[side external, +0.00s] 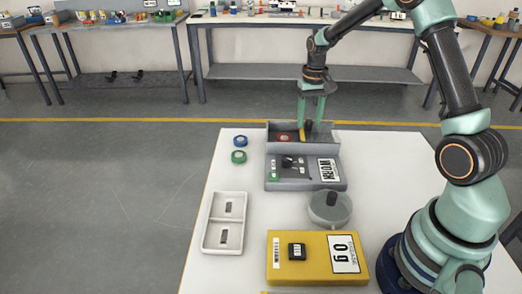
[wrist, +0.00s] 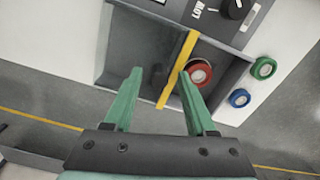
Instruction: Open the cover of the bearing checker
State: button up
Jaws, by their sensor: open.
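My gripper (side external: 311,121) points down over the tray. In the wrist view my gripper (wrist: 160,72) is open, its fingers apart, with the yellow strip passing between them. Whether a finger touches the strip cannot be told.
A blue roll (side external: 240,141) and a green roll (side external: 239,156) lie left of the unit.

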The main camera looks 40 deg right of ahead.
aim_at(309, 120)
notch_tip(309, 120, up, 12)
dwell(0.5)
jog(key=s+a+r+n+t, duration=0.3)
jog(key=s+a+r, duration=0.35)
jog(key=a, duration=0.35)
jog(key=s+a+f+n+t, duration=0.2)
jog(key=s+a+n, duration=0.1)
jog(key=s+a, duration=0.3)
jog(key=s, duration=0.2)
jog(key=shift+s+a+f+t, duration=0.2)
jog(key=shift+s+a+t, duration=0.1)
jog(key=shift+s+a, duration=0.05)
